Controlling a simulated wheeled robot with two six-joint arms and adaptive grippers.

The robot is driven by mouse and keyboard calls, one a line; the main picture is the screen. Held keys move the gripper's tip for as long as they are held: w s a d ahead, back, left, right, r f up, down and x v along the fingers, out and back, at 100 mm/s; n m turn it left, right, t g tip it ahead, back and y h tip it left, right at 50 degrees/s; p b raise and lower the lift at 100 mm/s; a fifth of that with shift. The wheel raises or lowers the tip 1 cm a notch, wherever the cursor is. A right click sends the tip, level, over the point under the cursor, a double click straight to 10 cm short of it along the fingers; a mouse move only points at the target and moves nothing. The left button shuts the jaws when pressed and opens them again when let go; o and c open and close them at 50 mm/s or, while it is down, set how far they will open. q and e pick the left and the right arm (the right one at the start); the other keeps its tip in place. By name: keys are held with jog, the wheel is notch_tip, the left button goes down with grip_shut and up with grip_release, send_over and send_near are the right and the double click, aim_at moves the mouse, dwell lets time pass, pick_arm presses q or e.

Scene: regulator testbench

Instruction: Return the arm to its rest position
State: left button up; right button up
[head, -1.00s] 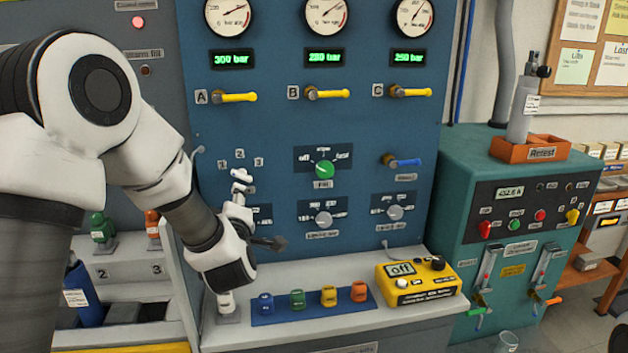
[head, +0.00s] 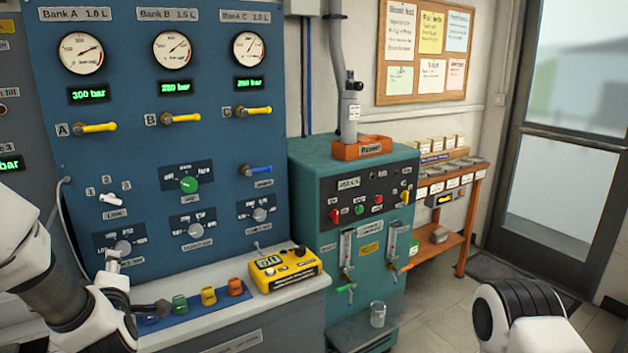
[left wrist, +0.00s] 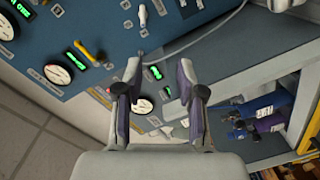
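My left arm comes in from the left in the head view, in front of the blue gauge panel (head: 110,150). Its gripper (head: 134,285) is near the lower left selector knob (head: 123,247) and the coloured plugs on the bench ledge. In the left wrist view, the left gripper (left wrist: 160,78) has its two fingers well apart with nothing between them. Whether it touches anything on the panel or ledge cannot be told. A white and black piece of my right arm (head: 520,318) shows at the lower right of the head view. My right gripper is not visible.
A yellow meter (head: 283,270) sits on the ledge beside green, yellow and orange plugs. A teal test cabinet (head: 310,190) stands to the right, with a glass (head: 377,314) in front. A wooden shelf (head: 470,215) is further right. Blue bottles (left wrist: 262,112) show in the left wrist view.

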pick_arm(q)
jog(key=s+d+f+m+g+h, duration=0.2)
jog(key=s+f, duration=0.2)
jog(key=f, duration=0.7)
jog(key=s+d+f+m+g+h, duration=0.15)
jog(key=s+f, duration=0.25)
jog(key=f, duration=0.6)
jog(key=s+d+f+m+g+h, duration=0.1)
jog(key=s+d+f+m+g, duration=0.2)
jog(key=f, duration=0.8)
jog(key=s+d+f+m+g+h, duration=0.1)
jog(key=s+d+f+m+g, duration=0.1)
jog(key=s, duration=0.5)
jog(key=s+d+f+m+g+h, duration=0.2)
jog(key=s+f+m+g, duration=0.1)
jog(key=s, duration=0.5)
jog(key=s+d+f+m+g+h, duration=0.1)
jog(key=s+d+f+m+g, duration=0.2)
jog(key=s+m, duration=0.3)
jog(key=shift+s+f+g+h, duration=0.35)
jog(key=shift+s+f, duration=0.3)
jog(key=shift+s, duration=0.6)
